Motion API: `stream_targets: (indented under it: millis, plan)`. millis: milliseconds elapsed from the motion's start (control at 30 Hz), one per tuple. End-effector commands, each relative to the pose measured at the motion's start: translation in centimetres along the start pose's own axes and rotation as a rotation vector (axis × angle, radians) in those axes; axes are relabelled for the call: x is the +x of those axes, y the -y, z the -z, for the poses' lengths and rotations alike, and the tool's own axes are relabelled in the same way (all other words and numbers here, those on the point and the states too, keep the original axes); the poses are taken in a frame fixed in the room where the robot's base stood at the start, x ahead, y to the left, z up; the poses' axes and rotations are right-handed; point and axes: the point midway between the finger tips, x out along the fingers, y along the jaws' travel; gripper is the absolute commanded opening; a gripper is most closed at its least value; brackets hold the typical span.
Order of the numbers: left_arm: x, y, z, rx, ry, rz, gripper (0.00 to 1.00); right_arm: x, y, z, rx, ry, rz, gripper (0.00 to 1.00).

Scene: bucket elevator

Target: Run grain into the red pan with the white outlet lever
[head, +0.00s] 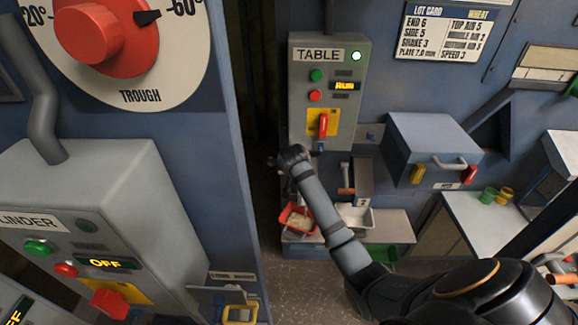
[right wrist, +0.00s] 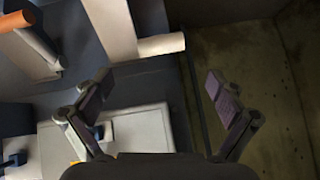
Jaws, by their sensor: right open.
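The red pan (head: 297,218) stands low below the TABLE control box in the head view, with pale grain in it. My right arm passes in front of its right side. My right gripper (head: 290,158) is above the pan, small and dark in this view. In the right wrist view the gripper (right wrist: 162,88) is open and empty. A lever with a white cylindrical handle (right wrist: 161,45) lies beyond and between its fingertips, apart from them. A lever with an orange-brown handle (right wrist: 17,20) is at upper left. My left gripper is not in view.
A white pan (head: 356,216) stands right of the red pan and a green tray (head: 382,254) lies lower. The TABLE box (head: 327,92) shows RUN with a green lamp. The grey CYLINDER box (head: 90,215) shows OFF. A dark gap lies left of my right gripper.

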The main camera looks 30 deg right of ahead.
Motion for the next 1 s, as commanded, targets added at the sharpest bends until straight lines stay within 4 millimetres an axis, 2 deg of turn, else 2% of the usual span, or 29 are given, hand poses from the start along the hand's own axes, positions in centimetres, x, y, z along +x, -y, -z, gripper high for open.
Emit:
stream_targets:
  millis: [100,200,467,567,633,667,733,767,800,833,867,900,933,967,1000]
  plan:
    - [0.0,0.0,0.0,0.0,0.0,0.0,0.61,-1.9,0.0,0.0,0.0,0.0,0.001,0.95]
    - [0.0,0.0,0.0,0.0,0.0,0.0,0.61,-2.6,0.0,0.0,0.0,0.0,0.001,0.95]
    - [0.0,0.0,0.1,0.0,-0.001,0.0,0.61,-2.9,0.0,0.0,0.0,0.001,0.0,0.95]
    - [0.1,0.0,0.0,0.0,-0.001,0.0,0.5,-2.4,-0.2,-0.6,-0.007,0.008,-0.002,0.95]
    - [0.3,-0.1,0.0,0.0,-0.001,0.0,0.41,-0.3,-0.8,-2.8,-0.041,0.038,-0.01,0.95]
    - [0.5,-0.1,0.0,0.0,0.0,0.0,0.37,1.1,-1.4,-4.5,-0.066,0.059,-0.014,0.95]
    - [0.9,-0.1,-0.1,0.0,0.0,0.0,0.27,5.2,-3.3,-10.2,-0.146,0.126,-0.023,0.95]
    - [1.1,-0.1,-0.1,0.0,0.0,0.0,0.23,7.1,-4.5,-13.3,-0.186,0.159,-0.025,0.95]
    - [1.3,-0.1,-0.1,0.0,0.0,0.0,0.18,9.3,-6.4,-17.9,-0.241,0.206,-0.027,0.95]
    - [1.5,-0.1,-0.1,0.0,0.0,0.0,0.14,10.8,-8.0,-21.4,-0.281,0.241,-0.025,0.95]
    - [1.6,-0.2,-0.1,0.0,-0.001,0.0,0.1,11.9,-9.6,-24.9,-0.319,0.274,-0.023,0.95]
    - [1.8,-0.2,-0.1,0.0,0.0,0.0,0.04,13.0,-11.8,-29.5,-0.367,0.318,-0.018,0.95]
    - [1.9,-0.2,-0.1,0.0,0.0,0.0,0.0,13.5,-13.6,-32.9,-0.4,0.349,-0.015,0.95]
    - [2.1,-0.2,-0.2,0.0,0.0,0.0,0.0,13.8,-15.3,-36.1,-0.431,0.377,-0.012,0.95]
    - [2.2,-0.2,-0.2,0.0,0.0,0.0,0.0,13.8,-17.5,-40.1,-0.467,0.413,-0.007,0.95]
